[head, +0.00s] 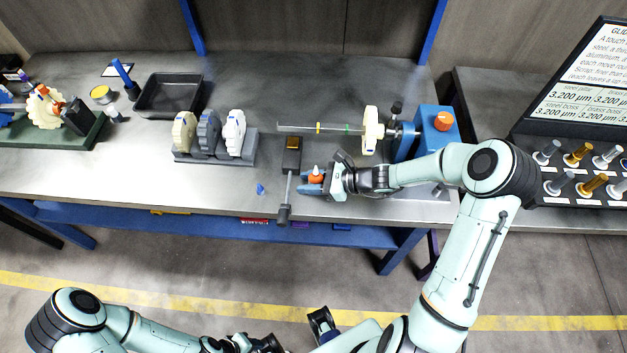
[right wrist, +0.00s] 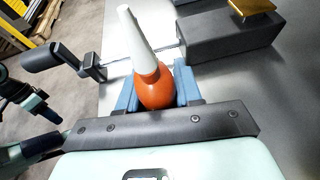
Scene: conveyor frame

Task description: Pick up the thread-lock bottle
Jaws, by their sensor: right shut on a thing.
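The thread-lock bottle (head: 316,179) is small and orange-red with a white pointed nozzle. It is near the front edge of the bench, just right of a dark tool with a long rod. My right gripper (head: 312,184) comes from the right with its blue fingers shut on the bottle. In the right wrist view the bottle (right wrist: 154,90) sits between the blue fingers (right wrist: 157,92), nozzle pointing up and slightly left. Whether its base touches the bench is hidden.
The dark rod tool (head: 291,156) lies close left of the bottle. A blue-ended spindle fixture (head: 433,125) stands behind my right arm. A wheel rack (head: 215,158), black tray (head: 170,94) and small blue piece (head: 260,189) are to the left. The back middle of the bench (head: 300,85) is clear.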

